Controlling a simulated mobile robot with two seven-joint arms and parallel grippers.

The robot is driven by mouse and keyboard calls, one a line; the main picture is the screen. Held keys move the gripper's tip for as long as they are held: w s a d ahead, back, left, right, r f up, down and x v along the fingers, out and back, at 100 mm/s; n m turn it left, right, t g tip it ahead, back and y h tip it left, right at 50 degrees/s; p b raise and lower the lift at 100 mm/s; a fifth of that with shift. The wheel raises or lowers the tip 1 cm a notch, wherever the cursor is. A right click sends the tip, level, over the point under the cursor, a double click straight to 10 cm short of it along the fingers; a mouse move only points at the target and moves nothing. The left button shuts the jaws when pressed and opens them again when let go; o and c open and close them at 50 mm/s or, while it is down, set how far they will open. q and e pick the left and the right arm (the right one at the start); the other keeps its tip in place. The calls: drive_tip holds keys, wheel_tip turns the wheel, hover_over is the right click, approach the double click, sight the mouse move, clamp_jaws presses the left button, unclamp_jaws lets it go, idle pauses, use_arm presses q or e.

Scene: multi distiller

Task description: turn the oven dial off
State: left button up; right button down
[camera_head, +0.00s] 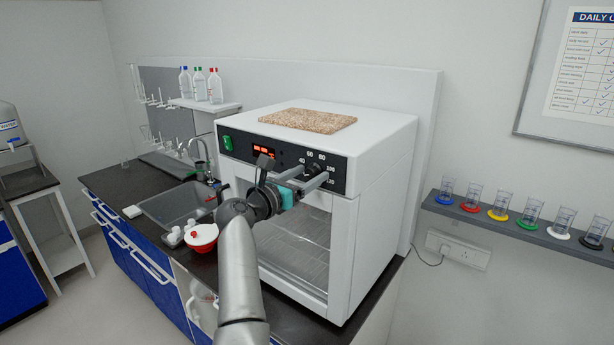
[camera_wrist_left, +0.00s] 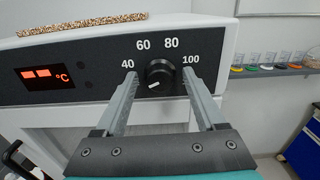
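The oven (camera_head: 345,235) is a white box with a black control panel on the dark counter. Its black dial (camera_wrist_left: 159,76) has a white pointer mark and sits among the numbers 40, 60, 80 and 100. A red display (camera_wrist_left: 45,75) is lit to its left, and a green switch (camera_head: 228,143) is at the panel's left end. My left gripper (camera_head: 312,177) is at the panel; in the left wrist view its open fingers (camera_wrist_left: 161,88) stand on either side of the dial, with gaps visible. Whether the fingertips touch the panel is unclear. My right gripper is not in view.
A brown granular mat (camera_head: 308,121) lies on the oven top. A red bowl with a white lid (camera_head: 201,236) and a sink (camera_head: 172,206) are to the left. A wall shelf (camera_head: 510,228) with several coloured-base glasses is at the right.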

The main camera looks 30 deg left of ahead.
use_arm(q)
drive_tip(key=shift+s, duration=0.15)
drive_tip(key=s+a+b, duration=0.1)
drive_tip(key=s+b, duration=0.1)
drive_tip(key=s, duration=1.3)
drive_tip(key=shift+a, duration=0.1)
